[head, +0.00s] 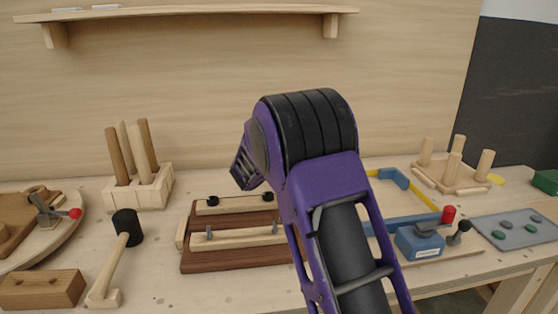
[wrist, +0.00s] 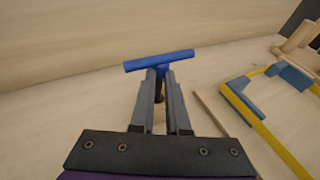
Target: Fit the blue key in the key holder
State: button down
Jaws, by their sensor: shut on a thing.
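The blue key (wrist: 160,61) is a T shape with a long crossbar, seen in the wrist view. My gripper (wrist: 160,78) is shut on its stem, and the crossbar lies across just beyond the fingertips. The key appears held above the pale wooden bench top. In the head view my purple arm hides the fingers and the key. I cannot tell for sure which thing is the key holder; it may be hidden behind my arm.
A brown board with pale rails (head: 232,240) lies left of my arm, and a mallet (head: 126,228) farther left. A peg block (head: 140,186) stands behind. To the right are a blue block with a clamp (head: 418,243), a yellow-and-blue frame (wrist: 262,118) and a grey tray (head: 515,229).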

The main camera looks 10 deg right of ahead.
jog(key=shift+f, duration=0.4)
dwell(0.5)
jog(key=c, duration=0.8)
grip_release()
jog(key=shift+c, duration=0.2)
